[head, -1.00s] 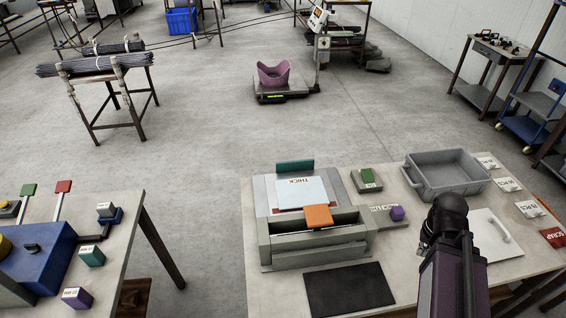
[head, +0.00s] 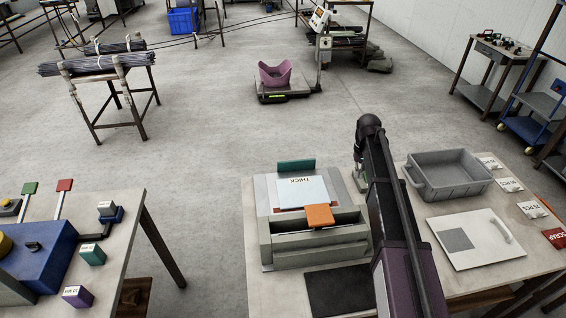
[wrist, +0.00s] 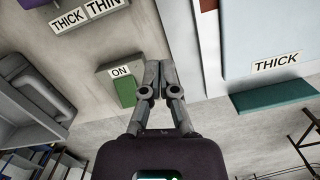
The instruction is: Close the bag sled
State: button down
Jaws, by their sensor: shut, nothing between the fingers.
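The grey machine (head: 315,249) stands on the right-hand table, with a pale bag (head: 301,190) labelled THICK lying on its top. A teal upright plate (head: 296,167) stands at the far end of the bag; I take this as the sled's handle. In the wrist view the teal plate (wrist: 275,97) and the bag (wrist: 265,35) are at the right, apart from my gripper. My gripper (wrist: 152,75) is shut and empty, beside the green ON switch (wrist: 123,90). In the head view my gripper (head: 361,182) is right of the machine, partly hidden by my arm.
An orange tab (head: 319,215) sits on the machine's near side. A grey bin (head: 447,178) and a white board (head: 474,242) lie to the right. A dark mat (head: 335,290) lies in front.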

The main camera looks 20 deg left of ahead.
jog(key=w+a+n, duration=0.1)
jog(key=w+a, duration=0.2)
jog(key=a, duration=0.8)
jog(key=w+a+n, duration=0.1)
jog(key=w+a, duration=0.3)
jog(key=a, duration=0.7)
jog(key=w+a+n+g+h, duration=0.1)
jog(key=w+a, duration=0.2)
jog(key=a, duration=0.9)
jog(key=shift+w, duration=0.35)
jog(key=shift+f+b, duration=0.2)
jog(key=shift+b, duration=0.15)
jog(key=s+d+f+b, duration=0.3)
jog(key=s+f+b, duration=0.2)
jog(key=f+b, duration=0.4)
jog(key=shift+s+d, duration=0.15)
jog(key=shift+s, duration=0.1)
jog(key=shift+f, duration=0.15)
